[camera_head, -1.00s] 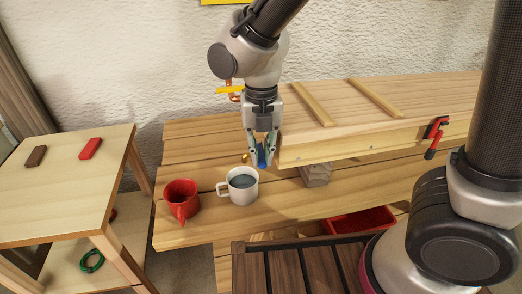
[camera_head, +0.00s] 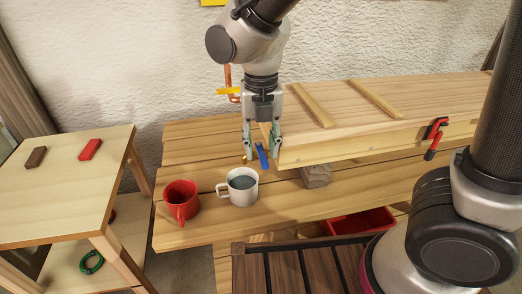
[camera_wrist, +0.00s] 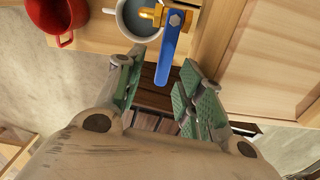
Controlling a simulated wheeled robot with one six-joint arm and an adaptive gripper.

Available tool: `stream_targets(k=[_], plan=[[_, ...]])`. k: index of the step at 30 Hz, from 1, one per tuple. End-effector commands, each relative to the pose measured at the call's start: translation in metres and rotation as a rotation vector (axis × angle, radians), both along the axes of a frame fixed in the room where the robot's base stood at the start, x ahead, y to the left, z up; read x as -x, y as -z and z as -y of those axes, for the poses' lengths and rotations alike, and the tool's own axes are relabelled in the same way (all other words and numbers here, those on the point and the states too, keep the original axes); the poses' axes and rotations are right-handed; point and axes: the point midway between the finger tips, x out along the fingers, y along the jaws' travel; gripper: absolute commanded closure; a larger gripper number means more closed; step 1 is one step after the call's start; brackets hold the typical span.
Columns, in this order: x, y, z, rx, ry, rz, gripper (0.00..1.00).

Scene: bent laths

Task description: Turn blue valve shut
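The blue valve handle (camera_head: 262,156) sits at the left end of the long wooden box, above the bench. In the wrist view the blue lever (camera_wrist: 160,55) hangs from a brass valve body (camera_wrist: 160,15) with a bolt at its pivot. My gripper (camera_head: 262,157) is open and points down around the handle's place in the head view. In the wrist view its green-padded fingers (camera_wrist: 158,95) are apart, with the lever's free end near the gap between them. I cannot tell whether a finger touches the lever. Nothing is held.
A white mug (camera_head: 238,190) with liquid and a red mug (camera_head: 182,203) stand close by on the bench (camera_head: 290,213). The wooden box (camera_head: 375,140) is just right of my gripper. A yellow valve handle (camera_head: 227,91) on a copper pipe is at the wall behind.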

Motion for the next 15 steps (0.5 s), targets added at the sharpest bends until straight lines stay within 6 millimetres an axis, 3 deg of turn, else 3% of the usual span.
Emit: stream_targets(k=[9,15], plan=[[-0.001,-0.071,-0.001,-0.004,0.0,0.004,0.62],[0.0,-0.092,0.0,-0.002,0.0,0.002,0.62]])
